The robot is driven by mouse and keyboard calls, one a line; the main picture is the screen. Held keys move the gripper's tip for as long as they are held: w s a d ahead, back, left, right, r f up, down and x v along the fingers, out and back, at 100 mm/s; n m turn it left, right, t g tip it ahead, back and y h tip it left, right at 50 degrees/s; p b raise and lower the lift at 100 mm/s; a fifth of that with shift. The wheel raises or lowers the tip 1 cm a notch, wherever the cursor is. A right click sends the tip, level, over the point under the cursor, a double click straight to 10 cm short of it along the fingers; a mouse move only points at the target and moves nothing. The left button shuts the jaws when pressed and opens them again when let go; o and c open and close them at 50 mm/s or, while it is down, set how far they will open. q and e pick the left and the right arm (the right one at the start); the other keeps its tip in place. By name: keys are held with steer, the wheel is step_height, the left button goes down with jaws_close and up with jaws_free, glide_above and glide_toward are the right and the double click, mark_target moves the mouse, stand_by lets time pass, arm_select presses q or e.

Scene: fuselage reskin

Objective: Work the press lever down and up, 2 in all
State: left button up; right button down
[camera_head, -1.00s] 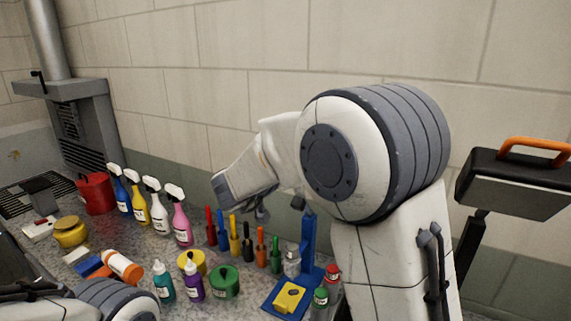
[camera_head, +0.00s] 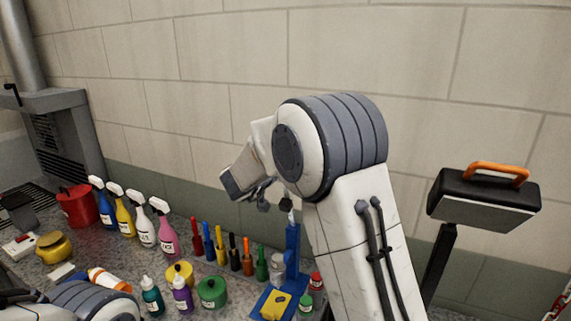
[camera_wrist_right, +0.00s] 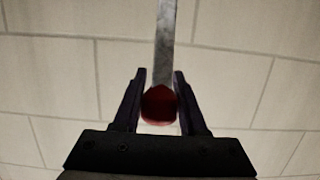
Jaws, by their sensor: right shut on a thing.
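The blue press (camera_head: 292,247) stands upright on the bench, on a flat blue base with a yellow block (camera_head: 275,305) on it. In the right wrist view, a grey metal lever bar (camera_wrist_right: 164,45) ends in a red knob (camera_wrist_right: 158,105). My right gripper (camera_wrist_right: 158,92) is shut on the red knob, one finger on each side. In the head view my right gripper (camera_head: 267,198) is above and left of the press top; the arm partly hides it, and the knob cannot be made out there. My left gripper is out of view.
A row of coloured-handled tools (camera_head: 221,243) stands left of the press. Spray bottles (camera_head: 144,226), small jars (camera_head: 212,291) and a red can (camera_head: 77,205) stand further left. A black box with an orange handle (camera_head: 485,200) is at the right. The wall behind is bare.

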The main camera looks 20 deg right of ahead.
steer(key=shift+f, duration=0.45)
steer(key=c, duration=0.7)
jaws_free()
steer(key=shift+o, duration=1)
steer(key=shift+w+d, duration=0.1)
steer(key=shift+r, duration=0.15)
steer(key=shift+a, duration=0.2)
steer(key=b+v, duration=0.3)
steer(key=v, duration=0.7)
steer(key=shift+r, duration=0.1)
